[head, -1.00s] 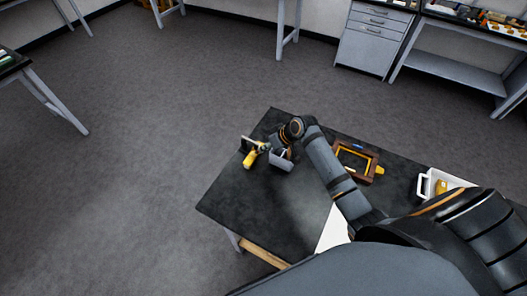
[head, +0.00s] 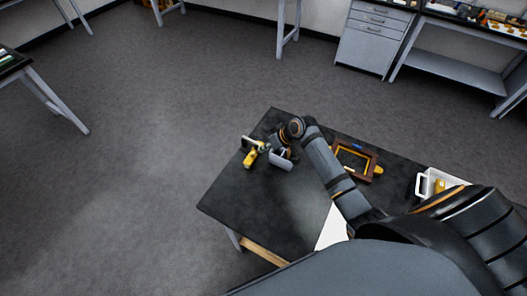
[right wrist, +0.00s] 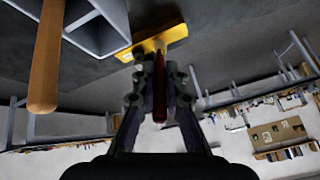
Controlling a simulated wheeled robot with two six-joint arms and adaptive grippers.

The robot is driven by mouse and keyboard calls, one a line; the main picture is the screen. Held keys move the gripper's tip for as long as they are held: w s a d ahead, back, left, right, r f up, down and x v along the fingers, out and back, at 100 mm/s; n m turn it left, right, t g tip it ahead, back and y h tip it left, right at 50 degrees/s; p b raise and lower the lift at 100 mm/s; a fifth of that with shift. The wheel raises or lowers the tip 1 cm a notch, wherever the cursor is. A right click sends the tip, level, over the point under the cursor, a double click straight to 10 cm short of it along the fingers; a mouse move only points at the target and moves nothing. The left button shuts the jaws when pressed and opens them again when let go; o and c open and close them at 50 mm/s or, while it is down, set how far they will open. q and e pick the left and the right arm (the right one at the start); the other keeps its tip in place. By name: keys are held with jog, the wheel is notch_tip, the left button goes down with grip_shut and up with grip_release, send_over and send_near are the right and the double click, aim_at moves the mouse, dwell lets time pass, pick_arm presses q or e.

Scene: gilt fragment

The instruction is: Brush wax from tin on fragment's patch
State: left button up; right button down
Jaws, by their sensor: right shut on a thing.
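My right gripper (head: 264,148) is over the far left part of the dark table. In the right wrist view my right gripper (right wrist: 160,85) is shut on a dark red-brown handle (right wrist: 160,108). A yellow piece (right wrist: 152,43) lies across the handle's far end; whether they are joined is unclear. The yellow piece also shows in the head view (head: 250,158), beside the gripper. A brown frame-like piece with gilt edging (head: 342,165), likely the fragment, lies right of my forearm. I cannot make out the wax tin or the patch. My left gripper is out of view.
A grey holder (head: 282,161) stands close beside the gripper; the wrist view shows a wooden handle (right wrist: 47,60) by it. A white bin (head: 423,187) with yellow contents is at the right. A white sheet (head: 333,230) lies near my body. The table's (head: 240,200) front left is clear.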

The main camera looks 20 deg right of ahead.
jog(key=shift+w+d+p, duration=0.1)
jog(key=shift+p, duration=0.35)
jog(key=shift+s+a+r+p, duration=0.1)
jog(key=shift+s+a+p, duration=0.9)
jog(key=shift+a, duration=0.15)
jog(key=shift+r, duration=2.95)
